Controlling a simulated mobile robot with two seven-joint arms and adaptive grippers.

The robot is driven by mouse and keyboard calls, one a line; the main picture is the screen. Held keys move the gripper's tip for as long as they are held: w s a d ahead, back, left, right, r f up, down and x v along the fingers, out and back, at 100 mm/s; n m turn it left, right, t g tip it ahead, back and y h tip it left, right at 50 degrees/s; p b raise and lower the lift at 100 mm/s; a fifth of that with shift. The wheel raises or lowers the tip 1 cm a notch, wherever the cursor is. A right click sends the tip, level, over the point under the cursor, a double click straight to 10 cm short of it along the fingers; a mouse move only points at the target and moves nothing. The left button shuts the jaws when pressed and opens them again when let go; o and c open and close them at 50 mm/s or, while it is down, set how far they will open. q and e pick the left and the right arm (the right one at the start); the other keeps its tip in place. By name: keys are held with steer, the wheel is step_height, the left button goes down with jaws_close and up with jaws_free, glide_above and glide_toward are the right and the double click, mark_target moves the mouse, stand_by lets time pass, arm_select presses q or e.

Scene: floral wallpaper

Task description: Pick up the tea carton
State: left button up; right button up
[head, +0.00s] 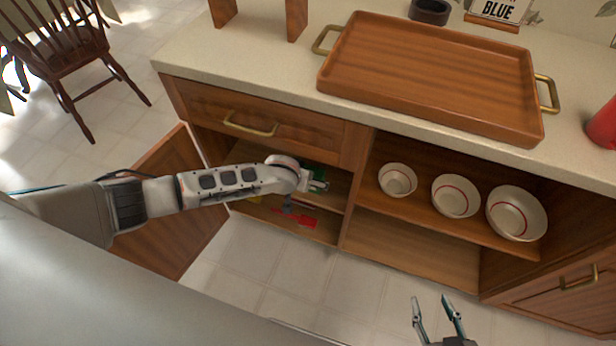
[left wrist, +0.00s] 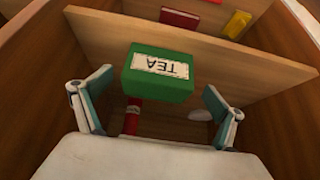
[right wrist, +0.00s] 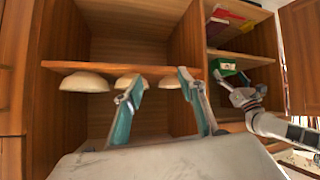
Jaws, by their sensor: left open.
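The tea carton is a green box with a white TEA label (left wrist: 158,76). In the left wrist view it sits between the spread fingers of my left gripper (left wrist: 155,112), a little beyond the fingertips. The gripper is open, and I see no finger touching the carton. In the head view my left gripper (head: 318,186) reaches into the left cupboard, and only a bit of green shows behind it. The carton also shows in the right wrist view (right wrist: 223,67), beside my left gripper. My right gripper (head: 433,302) is open and empty, in front of the cabinet.
Several bowls (head: 456,196) sit on the neighbouring shelf. A wooden tray (head: 430,75) lies on the counter. A red object (head: 300,219) lies low in the cupboard.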

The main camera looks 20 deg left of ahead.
arm_select(q)
steer(key=f, duration=0.1)
steer(key=w+f+b, duration=0.1)
steer(key=f, duration=0.1)
steer(key=shift+d, duration=0.15)
steer(key=shift+w+f+b, duration=0.35)
steer(key=shift+w+b, duration=0.1)
steer(key=shift+w+r, duration=0.15)
steer(key=c, duration=1.2)
steer(key=shift+c, duration=0.3)
arm_select(e)
steer(key=shift+a+f, duration=0.15)
steer(key=shift+a, duration=0.15)
